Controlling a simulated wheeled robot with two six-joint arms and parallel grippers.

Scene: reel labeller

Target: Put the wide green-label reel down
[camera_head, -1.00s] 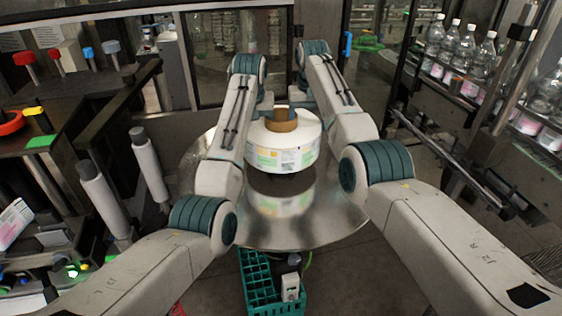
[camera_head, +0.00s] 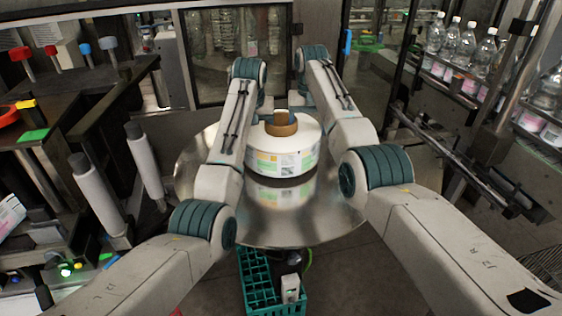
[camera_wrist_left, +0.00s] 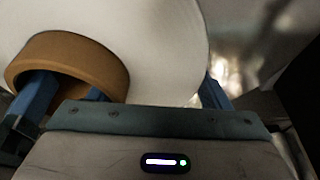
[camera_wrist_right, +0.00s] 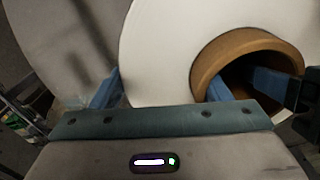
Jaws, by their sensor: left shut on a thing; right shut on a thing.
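The wide reel (camera_head: 283,162) is white with a brown core (camera_head: 281,124) and green, yellow and printed label patches on its side. It is level above the round shiny metal table (camera_head: 300,222), with its reflection close below. I cannot tell whether it touches the table. My left gripper (camera_wrist_left: 155,94) is shut on the reel wall, one blue finger inside the core and one outside. My right gripper (camera_wrist_right: 162,92) grips the opposite side the same way. The reel's underside is hidden.
A green crate (camera_head: 258,284) stands on the floor below the table's near edge. Bottles (camera_head: 464,47) line a conveyor at right. Grey rollers (camera_head: 98,194) and a dark machine stand at left. The near part of the table is bare.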

